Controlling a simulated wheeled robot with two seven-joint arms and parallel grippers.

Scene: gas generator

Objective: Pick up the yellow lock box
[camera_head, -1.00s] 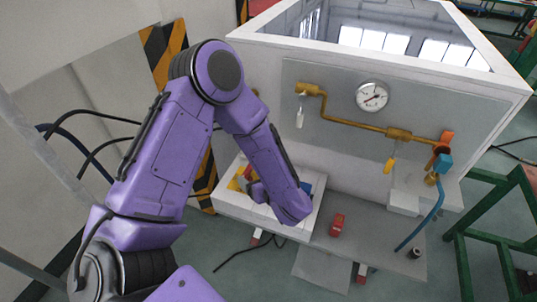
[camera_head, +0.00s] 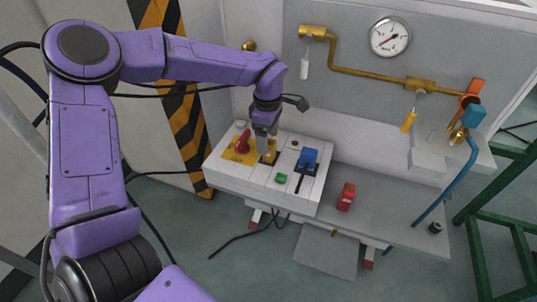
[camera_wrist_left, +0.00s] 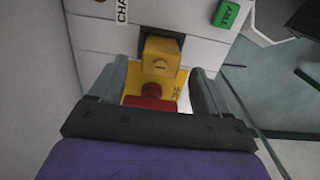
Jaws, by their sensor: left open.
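The yellow lock box (camera_wrist_left: 161,56) appears as a small yellow block in a dark square opening of a white panel in the left wrist view. My left gripper is open and points down at the console. In the wrist view its two fingers (camera_wrist_left: 160,72) stand on either side of the yellow block. A red knob (camera_wrist_left: 151,97) on a yellow plate lies nearer the gripper's base. My right gripper is not in view.
The console also carries a blue switch (camera_head: 308,160) and a green button (camera_head: 281,178). A red block (camera_head: 346,196) stands on the grey bench to the right. A brass pipe (camera_head: 375,75) and a gauge (camera_head: 390,37) are on the panel behind. A green frame stands far right.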

